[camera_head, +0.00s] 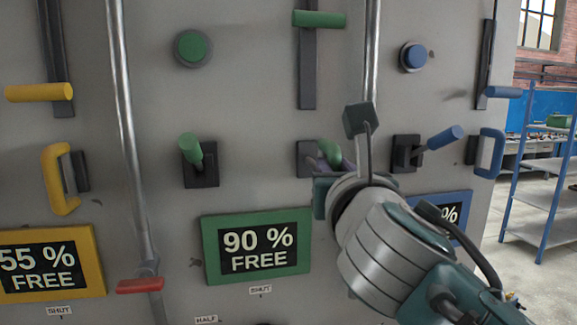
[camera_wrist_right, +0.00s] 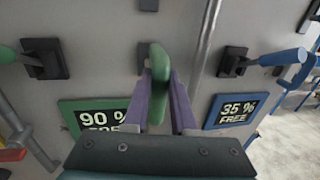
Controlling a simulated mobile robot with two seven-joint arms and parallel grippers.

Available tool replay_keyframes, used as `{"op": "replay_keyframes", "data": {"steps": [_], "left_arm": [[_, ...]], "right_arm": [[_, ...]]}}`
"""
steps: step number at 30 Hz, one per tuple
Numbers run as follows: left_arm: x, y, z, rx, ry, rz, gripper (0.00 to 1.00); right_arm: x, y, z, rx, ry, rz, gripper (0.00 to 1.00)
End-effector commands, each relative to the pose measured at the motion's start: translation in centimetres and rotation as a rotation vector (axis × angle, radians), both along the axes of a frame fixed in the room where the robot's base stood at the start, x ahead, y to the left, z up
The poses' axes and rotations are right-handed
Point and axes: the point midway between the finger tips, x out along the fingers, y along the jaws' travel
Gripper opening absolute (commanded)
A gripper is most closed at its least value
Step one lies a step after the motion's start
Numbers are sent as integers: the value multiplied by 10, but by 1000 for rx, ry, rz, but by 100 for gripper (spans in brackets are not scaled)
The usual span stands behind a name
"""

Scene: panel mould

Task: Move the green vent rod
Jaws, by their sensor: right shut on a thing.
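My right gripper (camera_wrist_right: 160,98) is shut on an upright green handle (camera_wrist_right: 159,68), with its two purple-grey fingers on either side of it. In the head view the top of this green handle (camera_head: 330,151) shows at the panel, and my wrist hides most of it. No label in view names the green vent rod, so I cannot tell whether this handle is part of it. Other green parts are a slide handle (camera_head: 320,19) on a dark vertical track, a round button (camera_head: 191,47) and a tilted lever (camera_head: 191,148). My left gripper is out of view.
A green-framed sign (camera_head: 256,246) reads 90 % FREE, with small SHUT and HALF tags below. A blue lever (camera_head: 440,138) and blue handle (camera_head: 489,153) are close to the right of my wrist. A red handle (camera_head: 140,286) crosses a pipe at left.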

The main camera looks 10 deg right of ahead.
Motion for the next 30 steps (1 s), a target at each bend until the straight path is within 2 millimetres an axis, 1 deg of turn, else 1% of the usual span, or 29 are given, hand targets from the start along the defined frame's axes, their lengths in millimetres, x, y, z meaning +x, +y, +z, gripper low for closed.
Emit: {"op": "replay_keyframes", "data": {"steps": [3,4,12,19,23,26,30], "left_arm": [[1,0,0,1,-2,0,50],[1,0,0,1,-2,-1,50],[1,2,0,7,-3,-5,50],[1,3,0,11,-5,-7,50],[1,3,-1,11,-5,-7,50],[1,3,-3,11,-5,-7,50],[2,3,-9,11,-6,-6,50]], "right_arm": [[0,-1,-1,-1,1,-3,0],[0,-1,-1,-1,1,-3,25],[0,-1,-1,-1,1,-3,55],[-1,-1,-1,0,1,-2,55],[-7,0,-2,0,1,-2,55],[-20,3,-2,-1,0,-1,55],[-45,7,-4,1,1,-1,55]]}}
